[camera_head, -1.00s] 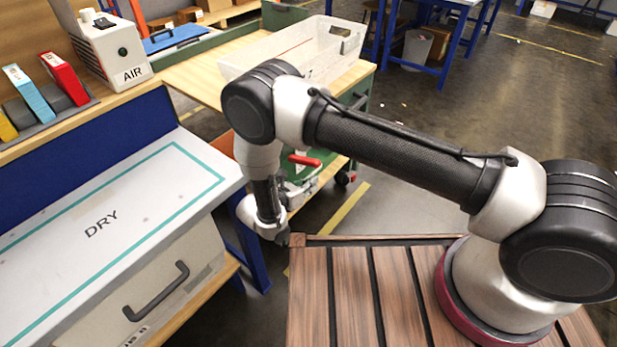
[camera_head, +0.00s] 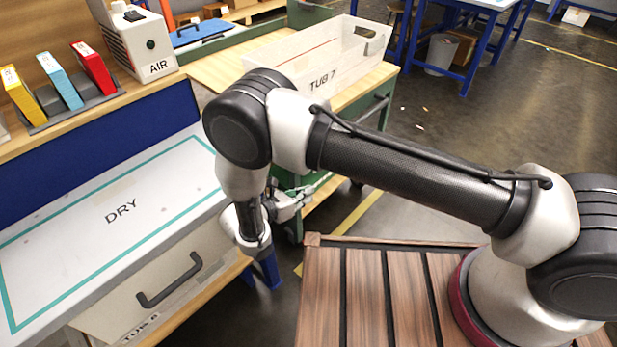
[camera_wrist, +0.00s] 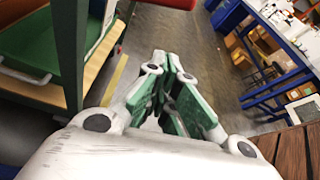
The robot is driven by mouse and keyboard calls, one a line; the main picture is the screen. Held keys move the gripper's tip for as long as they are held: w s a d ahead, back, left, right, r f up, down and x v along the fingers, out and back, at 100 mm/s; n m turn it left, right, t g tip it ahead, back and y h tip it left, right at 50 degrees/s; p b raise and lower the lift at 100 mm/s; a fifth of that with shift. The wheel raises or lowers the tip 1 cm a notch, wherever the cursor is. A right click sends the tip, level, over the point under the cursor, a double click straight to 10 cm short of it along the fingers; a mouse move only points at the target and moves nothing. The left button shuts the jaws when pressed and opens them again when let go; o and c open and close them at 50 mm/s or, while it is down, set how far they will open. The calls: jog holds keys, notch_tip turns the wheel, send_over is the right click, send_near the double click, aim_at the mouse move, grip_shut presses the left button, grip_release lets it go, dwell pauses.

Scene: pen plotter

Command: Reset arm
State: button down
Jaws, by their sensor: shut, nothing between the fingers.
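My gripper (camera_head: 303,193) is beyond the left end of my arm, in the gap between the DRY bench and the green cart, partly hidden behind my wrist. In the wrist view my gripper (camera_wrist: 172,62) shows its green-lined fingers drawn together at the tips, with nothing between them. My forearm stretches across the head view, bent down at the elbow, above my slatted wooden deck.
The white DRY bench top (camera_head: 80,222) and its handled drawer (camera_head: 150,285) stand close to my wrist at left. The wooden cart top (camera_head: 222,72) carries the bin TUB 7 (camera_head: 310,85). The open floor (camera_head: 500,110) lies to the right.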

jog(key=s+d+m+g+h, duration=0.2)
jog(key=s+d+m+g, duration=0.15)
jog(key=d, duration=0.25)
jog(key=s+d+r+m+g+y, duration=0.1)
jog(key=d+r+m+g+y, duration=0.15)
jog(key=d+r+m, duration=0.55)
jog(key=s+d+r+m+g+y, duration=0.1)
jog(key=d+r+m+g, duration=0.2)
jog(key=r, duration=0.8)
jog(key=s+d+r+m+g+y, duration=0.2)
jog(key=d+r+m+g, duration=0.3)
jog(key=r, duration=0.5)
jog(key=s+d+r+m+t+y, duration=0.3)
jog(key=s+d+r+m+t, duration=0.1)
jog(key=d+r, duration=0.5)
jog(key=s+d+r+m+t+y, duration=0.3)
jog(key=s+d+r+m, duration=0.3)
jog(key=d+r, duration=0.4)
jog(key=shift+s+d+m+t, duration=0.35)
jog(key=shift+s+d+t, duration=0.05)
jog(key=shift+d+t, duration=0.15)
